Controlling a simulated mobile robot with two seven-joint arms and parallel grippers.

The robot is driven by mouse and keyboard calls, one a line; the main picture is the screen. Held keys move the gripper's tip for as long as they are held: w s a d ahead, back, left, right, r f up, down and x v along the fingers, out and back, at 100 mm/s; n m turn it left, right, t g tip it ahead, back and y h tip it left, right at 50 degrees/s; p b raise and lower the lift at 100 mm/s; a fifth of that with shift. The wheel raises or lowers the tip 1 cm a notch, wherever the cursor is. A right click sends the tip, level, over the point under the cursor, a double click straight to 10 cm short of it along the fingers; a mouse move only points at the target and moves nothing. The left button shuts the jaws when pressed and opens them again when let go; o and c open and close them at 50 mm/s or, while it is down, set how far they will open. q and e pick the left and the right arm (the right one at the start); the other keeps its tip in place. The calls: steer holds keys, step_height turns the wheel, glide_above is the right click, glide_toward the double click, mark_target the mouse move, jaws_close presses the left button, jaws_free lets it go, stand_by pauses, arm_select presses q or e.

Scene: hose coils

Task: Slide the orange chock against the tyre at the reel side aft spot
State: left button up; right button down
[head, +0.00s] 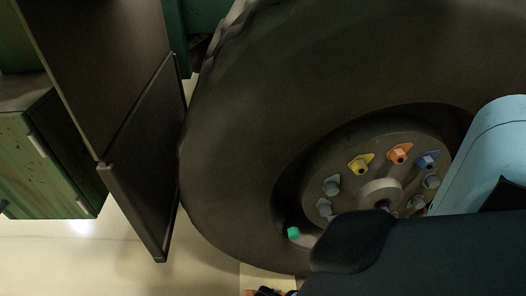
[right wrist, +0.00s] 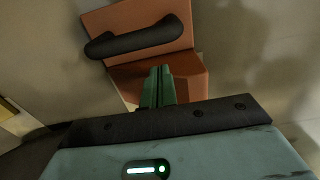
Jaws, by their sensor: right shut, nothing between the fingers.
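The orange chock (right wrist: 135,20) lies on the floor in the right wrist view, with a black bar handle (right wrist: 138,38) across its upper face. My right gripper (right wrist: 160,70) is shut and empty, its green fingers pointing at the chock and overlapping its lower face (right wrist: 190,83). I cannot tell whether the fingertips touch it. The large black tyre (head: 235,150) fills the middle of the head view. The chock cannot be made out clearly there; only a small dark and reddish bit (head: 265,292) shows at the bottom edge. My left gripper is not in view.
The wheel hub carries coloured nut markers, among them yellow (head: 360,164) and orange (head: 399,154). A dark flap (head: 140,170) hangs left of the tyre, and a green cabinet (head: 45,160) stands farther left. Pale floor (head: 120,265) is bare below the flap.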

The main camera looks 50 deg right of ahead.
step_height(320, 180, down, 8)
steer(key=b, duration=0.4)
steer(key=shift+r+b, duration=0.1)
steer(key=shift+b, duration=0.25)
steer(key=shift+w+d, duration=0.1)
steer(key=shift+d, duration=0.05)
steer(key=w+d, duration=0.2)
steer(key=d, duration=0.1)
steer(key=w+d, duration=0.3)
steer(key=shift+w+d, duration=0.2)
steer(key=shift+w, duration=0.05)
steer(key=shift+w+d, duration=0.25)
steer(key=shift+d, duration=0.05)
steer(key=shift+r, duration=0.1)
